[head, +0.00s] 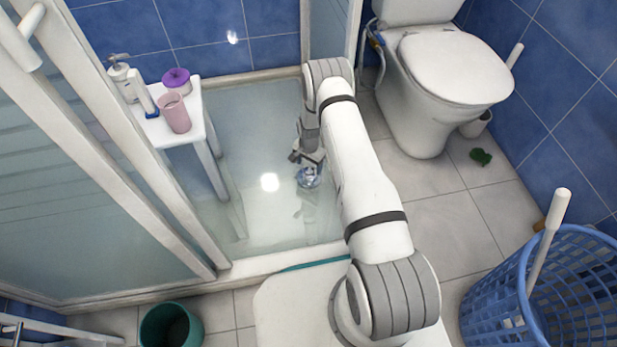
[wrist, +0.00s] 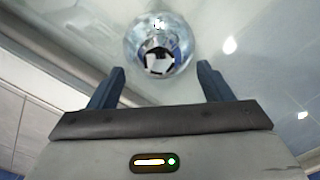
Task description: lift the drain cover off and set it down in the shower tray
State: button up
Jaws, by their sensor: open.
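The drain cover (head: 309,177) is a shiny chrome dome on the floor of the shower tray (head: 262,222), towards its right side. In the wrist view the drain cover (wrist: 159,45) shows just beyond the fingertips, centred between them. My gripper (head: 305,158) reaches down into the tray right above the cover, partly hiding it in the head view. In the wrist view my gripper (wrist: 161,78) has its two dark fingers spread apart with nothing between them. Whether the fingers touch the cover cannot be told.
A white stool (head: 196,128) with a pink cup (head: 174,113), a purple-lidded tub (head: 176,80) and a soap dispenser (head: 122,76) stands at the left in the tray. Sliding glass panels (head: 80,200) close off the left front. The tray floor around the cover is mostly clear.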

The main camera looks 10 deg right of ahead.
aim_at(309, 171)
notch_tip(309, 171, down, 5)
jog(key=b, duration=0.3)
jog(key=shift+r, duration=0.1)
jog(key=shift+c, duration=0.5)
jog(key=c, duration=0.8)
